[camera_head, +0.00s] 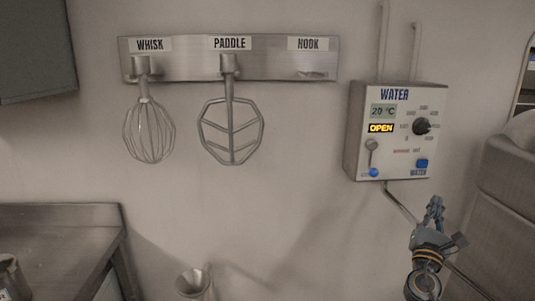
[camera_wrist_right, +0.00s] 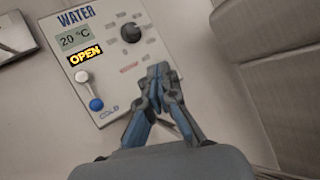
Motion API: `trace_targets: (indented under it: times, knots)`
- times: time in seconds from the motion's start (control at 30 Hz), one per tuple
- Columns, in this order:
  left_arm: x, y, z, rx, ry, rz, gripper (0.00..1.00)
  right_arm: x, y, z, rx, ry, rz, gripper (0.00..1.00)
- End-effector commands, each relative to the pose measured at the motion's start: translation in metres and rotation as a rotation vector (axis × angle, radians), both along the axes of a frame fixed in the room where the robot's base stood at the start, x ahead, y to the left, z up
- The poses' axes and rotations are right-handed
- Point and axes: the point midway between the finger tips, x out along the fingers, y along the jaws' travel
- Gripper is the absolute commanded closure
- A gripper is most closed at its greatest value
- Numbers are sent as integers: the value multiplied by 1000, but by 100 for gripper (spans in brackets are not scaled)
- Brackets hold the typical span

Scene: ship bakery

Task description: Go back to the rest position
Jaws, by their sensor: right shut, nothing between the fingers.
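My right gripper (camera_head: 434,212) is in the lower right of the head view, below the water control box (camera_head: 355,150). In the right wrist view my right gripper (camera_wrist_right: 158,72) is shut with its fingertips together and nothing between them. It appears in front of the box's lower right part there, and I cannot tell the exact gap. The box shows 20 °C and a lit OPEN sign. Its lever with a blue knob (camera_head: 373,172) points down. My left gripper is not in view.
A wall rack (camera_head: 270,66) holds a whisk (camera_head: 149,130) and a paddle (camera_head: 231,130); the HOOK place shows no hook. A metal table (camera_head: 60,225) is at the lower left. A metal funnel-like piece (camera_head: 192,282) is at the bottom. A large grey body (camera_head: 508,190) stands close on the right.

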Motion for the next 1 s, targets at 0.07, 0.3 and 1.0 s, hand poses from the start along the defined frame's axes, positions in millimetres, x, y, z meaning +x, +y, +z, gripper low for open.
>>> trace_targets:
  times: [0.07,0.3,1.0]
  knots:
    - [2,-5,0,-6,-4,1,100,2,0,-14,29,15,16,100]
    - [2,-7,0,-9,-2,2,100,9,4,-65,151,68,75,100]
    - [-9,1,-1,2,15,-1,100,-88,60,-448,1199,357,138,100]
